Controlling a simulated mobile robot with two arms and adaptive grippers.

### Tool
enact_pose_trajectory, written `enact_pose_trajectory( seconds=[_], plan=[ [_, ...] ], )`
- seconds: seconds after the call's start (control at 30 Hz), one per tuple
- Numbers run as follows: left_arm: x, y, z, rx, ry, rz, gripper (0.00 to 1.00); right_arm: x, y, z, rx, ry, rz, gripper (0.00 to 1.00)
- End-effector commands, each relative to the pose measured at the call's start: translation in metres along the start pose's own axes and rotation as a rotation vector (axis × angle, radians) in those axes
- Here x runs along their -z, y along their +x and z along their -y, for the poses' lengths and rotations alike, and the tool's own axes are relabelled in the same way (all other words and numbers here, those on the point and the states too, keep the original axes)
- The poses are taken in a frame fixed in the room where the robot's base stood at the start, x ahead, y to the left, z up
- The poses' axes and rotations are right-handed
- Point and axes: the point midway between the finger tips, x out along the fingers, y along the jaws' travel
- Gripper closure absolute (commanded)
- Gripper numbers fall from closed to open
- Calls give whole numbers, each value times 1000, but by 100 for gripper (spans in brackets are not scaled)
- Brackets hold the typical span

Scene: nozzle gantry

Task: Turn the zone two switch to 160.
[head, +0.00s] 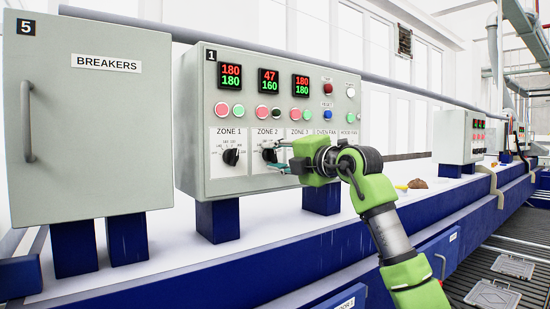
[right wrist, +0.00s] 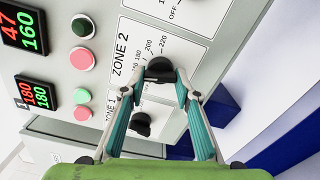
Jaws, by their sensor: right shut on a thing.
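The zone two switch (head: 269,155) is a black knob on the grey control panel (head: 340,175), under the label ZONE 2. My right gripper (head: 280,157) is at this knob, with its fingers around it. In the right wrist view the knob (right wrist: 160,68) sits between the fingertips (right wrist: 158,82), and my gripper is shut on it. Part of the dial scale is hidden by the fingers, so the exact setting cannot be read. The zone two display (head: 269,81) reads 47 in red above 160 in green. My left gripper is not in view.
The zone one knob (head: 231,157) is close by on the left. The zone three area is partly hidden behind my right gripper. Coloured buttons (head: 222,109) lie above the dials. A breaker cabinet (head: 100,170) stands at the left.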

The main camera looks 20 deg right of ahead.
Motion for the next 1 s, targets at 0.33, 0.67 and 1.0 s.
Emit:
enact_pose_trajectory(
  seconds=[0.33,0.67,1.0],
  plan=[
    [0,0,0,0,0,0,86,-1,0,0,-1,-1,1,54],
    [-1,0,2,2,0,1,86,-1,-4,0,0,-2,1,54],
    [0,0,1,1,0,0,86,-2,-59,0,-1,-4,3,54]
  ],
)
